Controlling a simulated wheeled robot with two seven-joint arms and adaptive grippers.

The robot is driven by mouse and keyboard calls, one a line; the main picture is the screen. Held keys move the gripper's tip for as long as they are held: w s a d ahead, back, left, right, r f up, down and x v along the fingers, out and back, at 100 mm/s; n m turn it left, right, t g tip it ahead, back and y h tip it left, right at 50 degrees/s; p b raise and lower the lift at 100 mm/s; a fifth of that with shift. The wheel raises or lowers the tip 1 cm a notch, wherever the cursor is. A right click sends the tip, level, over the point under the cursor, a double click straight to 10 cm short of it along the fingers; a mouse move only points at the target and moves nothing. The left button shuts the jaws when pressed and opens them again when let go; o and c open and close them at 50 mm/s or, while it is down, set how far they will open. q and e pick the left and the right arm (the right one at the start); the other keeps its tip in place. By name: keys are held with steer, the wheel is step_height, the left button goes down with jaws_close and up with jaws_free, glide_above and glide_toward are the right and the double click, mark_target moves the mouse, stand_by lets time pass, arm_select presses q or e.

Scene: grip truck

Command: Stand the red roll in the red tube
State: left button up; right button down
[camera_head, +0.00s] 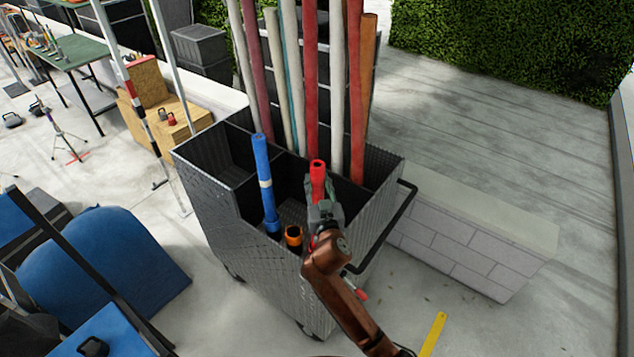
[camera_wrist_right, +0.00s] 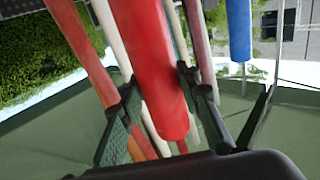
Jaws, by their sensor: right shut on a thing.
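The red roll (camera_head: 318,180) is held upright above the front part of the dark cart, with its top end free. My right gripper (camera_head: 323,210) is shut around its lower part. In the right wrist view the red roll (camera_wrist_right: 150,65) lies between the two fingers of the gripper (camera_wrist_right: 160,105), its near end showing. A blue roll (camera_head: 262,165) stands in a blue tube (camera_head: 273,228), left of an orange tube (camera_head: 293,236). My left gripper is not in view.
The textured cart (camera_head: 225,205) has several compartments. Several long rolls (camera_head: 311,75) stand in the back, close behind the held roll. A black handle (camera_head: 398,220) juts out right, beside a low block wall (camera_head: 460,245). Blue chairs (camera_head: 110,260) stand left.

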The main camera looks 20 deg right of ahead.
steer(key=c, duration=1.4)
jaws_free()
steer(key=shift+o, duration=0.2)
steer(key=shift+f, duration=0.1)
